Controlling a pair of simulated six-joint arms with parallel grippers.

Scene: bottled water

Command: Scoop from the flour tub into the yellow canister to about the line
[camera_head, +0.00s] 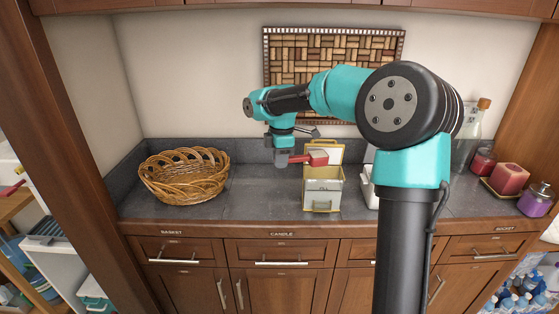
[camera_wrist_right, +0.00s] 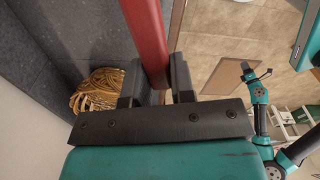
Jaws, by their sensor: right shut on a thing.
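My right gripper (camera_head: 282,159) is shut on the handle of a red scoop (camera_head: 318,158). The red handle also shows between the fingers in the right wrist view (camera_wrist_right: 146,40). The scoop's bowl is above the yellow-rimmed canister (camera_head: 323,199), near its raised lid (camera_head: 335,147). I cannot see what the scoop holds or how full the canister is. A white tub (camera_head: 369,192), perhaps the flour tub, stands right of the canister, mostly hidden by my right arm. A small teal arm, seemingly my left, shows in the right wrist view, its jaws (camera_wrist_right: 252,74) too small to judge.
A wicker basket (camera_head: 184,176) stands on the left of the grey counter (camera_head: 255,195). A red candle (camera_head: 509,178), a purple jar (camera_head: 536,200) and a corked bottle (camera_head: 470,125) are at the right. The counter between basket and canister is clear.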

